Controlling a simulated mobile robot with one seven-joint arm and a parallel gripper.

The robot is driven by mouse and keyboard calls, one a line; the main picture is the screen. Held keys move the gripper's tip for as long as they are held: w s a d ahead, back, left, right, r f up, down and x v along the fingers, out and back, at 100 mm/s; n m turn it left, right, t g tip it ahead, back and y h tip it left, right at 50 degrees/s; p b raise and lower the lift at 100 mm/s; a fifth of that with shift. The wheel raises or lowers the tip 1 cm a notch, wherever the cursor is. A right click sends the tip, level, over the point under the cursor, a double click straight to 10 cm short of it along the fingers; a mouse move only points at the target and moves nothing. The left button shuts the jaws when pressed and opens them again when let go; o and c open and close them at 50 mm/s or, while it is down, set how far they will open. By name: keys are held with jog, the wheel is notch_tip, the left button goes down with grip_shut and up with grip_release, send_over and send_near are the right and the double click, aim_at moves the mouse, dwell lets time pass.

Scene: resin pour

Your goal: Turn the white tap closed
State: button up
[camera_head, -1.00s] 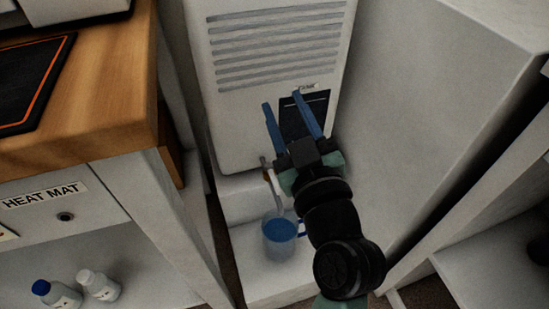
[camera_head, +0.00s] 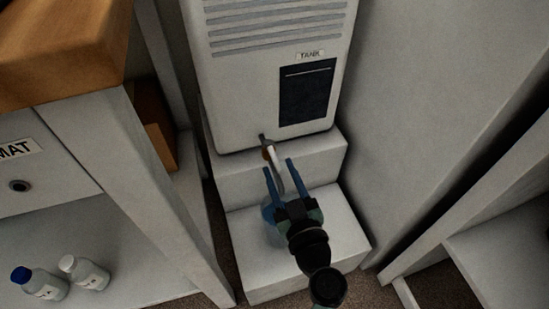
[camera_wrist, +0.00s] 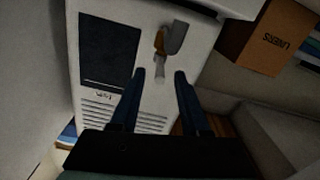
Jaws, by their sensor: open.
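The white tank (camera_head: 240,105) stands on a stepped white stand. Its tap (camera_head: 273,157) sticks out low on the front, with a brass-coloured part and a pale lever. The tap (camera_wrist: 160,64) also shows in the wrist view, just beyond the fingertips. My gripper (camera_head: 279,165) is open and empty in front of the tap, its two blue fingers pointing at it. In the wrist view my gripper (camera_wrist: 160,72) has the pale lever roughly between its tips; contact cannot be told. A jug (camera_head: 271,226) with blue contents stands below, partly hidden by my gripper.
The stand's lower step (camera_head: 340,222) is partly bare. A wooden-topped cabinet (camera_head: 70,55) is at the left, with two bottles (camera_head: 62,278) on its shelf. A grey wall panel (camera_head: 425,120) closes the right side. A cardboard box (camera_wrist: 268,38) shows in the wrist view.

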aim_at(270, 148)
jog(key=shift+x, duration=2.2)
jog(key=shift+c, duration=0.2)
grip_shut()
